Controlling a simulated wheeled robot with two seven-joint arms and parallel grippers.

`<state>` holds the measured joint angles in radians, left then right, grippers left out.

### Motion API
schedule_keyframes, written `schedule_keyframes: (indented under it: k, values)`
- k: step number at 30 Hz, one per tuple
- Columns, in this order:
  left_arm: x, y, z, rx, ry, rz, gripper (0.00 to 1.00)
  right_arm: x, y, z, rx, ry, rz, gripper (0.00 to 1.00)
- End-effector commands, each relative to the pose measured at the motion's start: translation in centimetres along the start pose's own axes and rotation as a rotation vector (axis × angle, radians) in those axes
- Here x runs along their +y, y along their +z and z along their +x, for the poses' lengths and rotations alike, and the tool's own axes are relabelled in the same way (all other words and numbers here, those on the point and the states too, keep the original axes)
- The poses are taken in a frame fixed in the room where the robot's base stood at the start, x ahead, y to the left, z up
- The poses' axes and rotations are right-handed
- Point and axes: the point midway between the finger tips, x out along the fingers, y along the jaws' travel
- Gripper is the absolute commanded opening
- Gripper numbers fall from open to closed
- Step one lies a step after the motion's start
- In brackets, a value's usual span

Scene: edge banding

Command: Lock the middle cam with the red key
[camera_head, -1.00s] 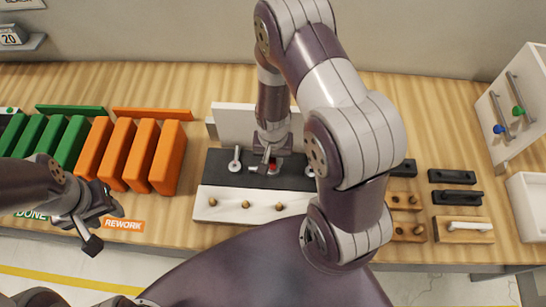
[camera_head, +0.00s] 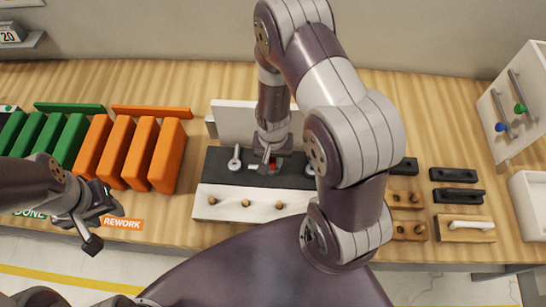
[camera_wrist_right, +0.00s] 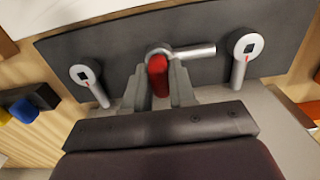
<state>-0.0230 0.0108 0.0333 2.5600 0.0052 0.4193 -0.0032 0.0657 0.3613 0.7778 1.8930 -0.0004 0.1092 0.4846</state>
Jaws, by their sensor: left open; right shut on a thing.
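The red key (camera_wrist_right: 157,75) is held between the fingers of my right gripper (camera_wrist_right: 160,88), which is shut on it. The key's far end meets the middle cam (camera_wrist_right: 180,51), whose lever points to the right in the wrist view. The right side of the panel is partly hidden by my right arm. My left gripper (camera_head: 98,222) is open and empty at the bench's front left.
A white board with brass pegs (camera_head: 230,203) lies in front of the panel. Green blocks (camera_head: 70,140) and orange blocks (camera_head: 168,157) stand to the left. Black and wooden holders (camera_head: 464,227) and a white cabinet (camera_head: 520,105) are at the right.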

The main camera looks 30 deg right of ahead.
Motion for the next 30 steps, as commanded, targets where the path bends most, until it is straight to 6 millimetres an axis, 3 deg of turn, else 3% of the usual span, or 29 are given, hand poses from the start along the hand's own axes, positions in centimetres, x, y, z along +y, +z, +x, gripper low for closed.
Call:
schedule_keyframes:
  k: [20, 30]
  values:
    - [0.00, 0.04, 0.33, 0.000, 0.000, 0.000, 0.44, -0.03, -0.02, 0.48, 0.001, -0.001, 0.001, 0.00]
    - [0.00, -0.06, -0.47, 0.000, 0.000, 0.000, 0.44, -0.08, -0.02, 0.41, 0.002, -0.001, 0.412, 0.00]
